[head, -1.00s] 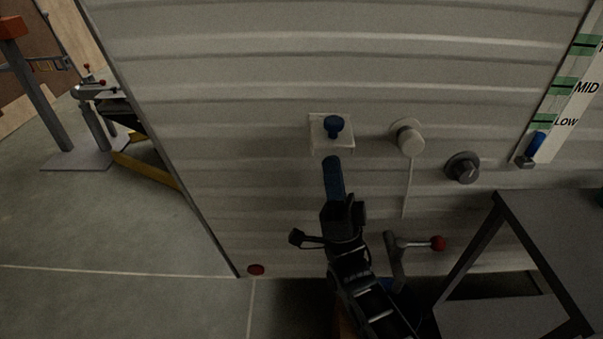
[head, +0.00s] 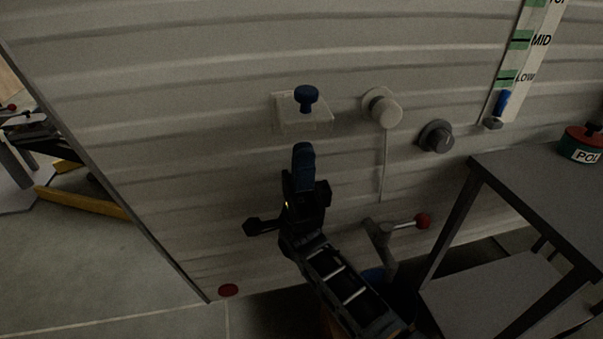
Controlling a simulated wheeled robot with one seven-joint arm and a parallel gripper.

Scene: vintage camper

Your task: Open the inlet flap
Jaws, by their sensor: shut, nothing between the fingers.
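A small gap shows between the fingertips and the flap's lower edge in the picture. The gripper does not hold the knob.
To the right are a white round cap (head: 384,108) with a cord, a dark dial (head: 436,136) and a level gauge (head: 520,60). A red-ended lever (head: 422,221) sits low, near a dark table (head: 535,180). The wall left of the flap is clear.

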